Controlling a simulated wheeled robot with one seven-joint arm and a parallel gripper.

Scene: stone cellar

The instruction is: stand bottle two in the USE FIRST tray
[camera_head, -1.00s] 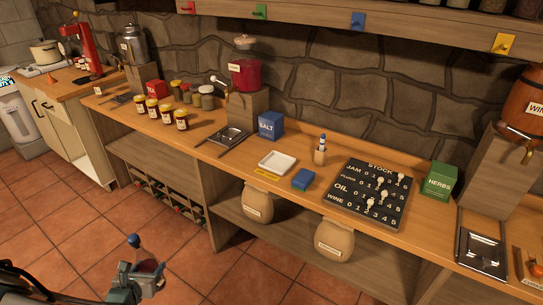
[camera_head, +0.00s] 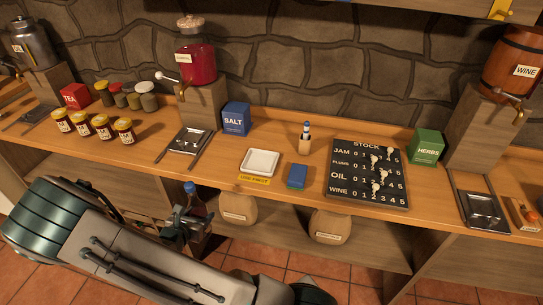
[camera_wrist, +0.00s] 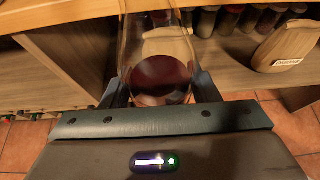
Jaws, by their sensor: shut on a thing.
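My gripper (camera_head: 186,222) is shut on a bottle (camera_head: 195,204) with a blue cap and dark red contents. The bottle is upright in front of the counter's front edge, with its cap just below the counter top. In the wrist view the clear bottle (camera_wrist: 158,75) sits between my fingers, dark red liquid low in it; its label and number do not show. The small white tray (camera_head: 260,162) lies empty on the counter, right of and beyond my gripper. A yellow label (camera_head: 254,180) at its front edge is too small to read surely.
A blue sponge-like block (camera_head: 297,176) and a stock board (camera_head: 368,173) lie right of the tray. A blue salt box (camera_head: 236,118) and a small bottle-shaped holder (camera_head: 305,140) stand behind it. Sacks (camera_head: 238,210) sit on the shelf below.

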